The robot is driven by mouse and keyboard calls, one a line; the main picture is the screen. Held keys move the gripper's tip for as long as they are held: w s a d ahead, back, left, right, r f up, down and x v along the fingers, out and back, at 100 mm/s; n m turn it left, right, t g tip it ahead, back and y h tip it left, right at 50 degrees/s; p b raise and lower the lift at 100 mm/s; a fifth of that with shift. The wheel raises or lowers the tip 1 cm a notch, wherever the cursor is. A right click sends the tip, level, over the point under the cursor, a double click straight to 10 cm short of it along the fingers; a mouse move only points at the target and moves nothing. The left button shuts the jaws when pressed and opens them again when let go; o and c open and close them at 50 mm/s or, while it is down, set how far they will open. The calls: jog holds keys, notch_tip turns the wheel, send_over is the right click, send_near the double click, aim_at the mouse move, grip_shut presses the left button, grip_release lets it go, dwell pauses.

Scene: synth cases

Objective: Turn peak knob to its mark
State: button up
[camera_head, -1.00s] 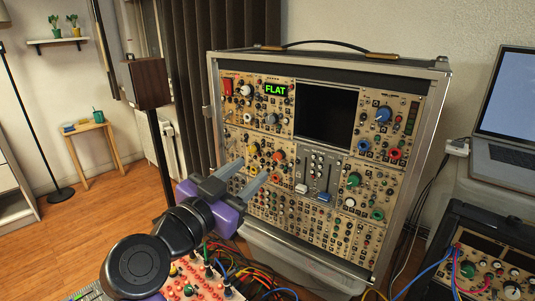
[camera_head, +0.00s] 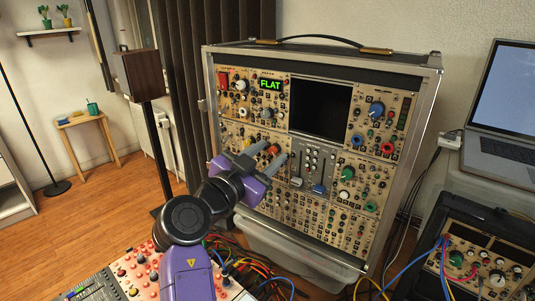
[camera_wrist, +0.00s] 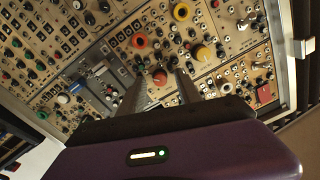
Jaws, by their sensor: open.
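The modular synth case (camera_head: 436,110) stands upright with its knob-covered panel facing me. My gripper (camera_head: 266,157) is open in front of the panel's left-middle part. In the wrist view its fingers (camera_wrist: 160,82) point at the panel, and an orange-red knob (camera_wrist: 160,77) shows between the fingertips. I cannot tell whether the fingers touch it. Labels and marks are too small to read, so I cannot tell which knob is peak.
Two slide faders with a blue cap (camera_head: 318,189) are right of the gripper. A red-and-white panel (camera_head: 140,272) with coloured cables lies below my arm. A second synth case (camera_head: 480,225) and a laptop (camera_head: 505,120) stand at the right. Open floor is at the left.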

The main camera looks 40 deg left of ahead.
grip_shut()
jog(key=shift+n, duration=0.3)
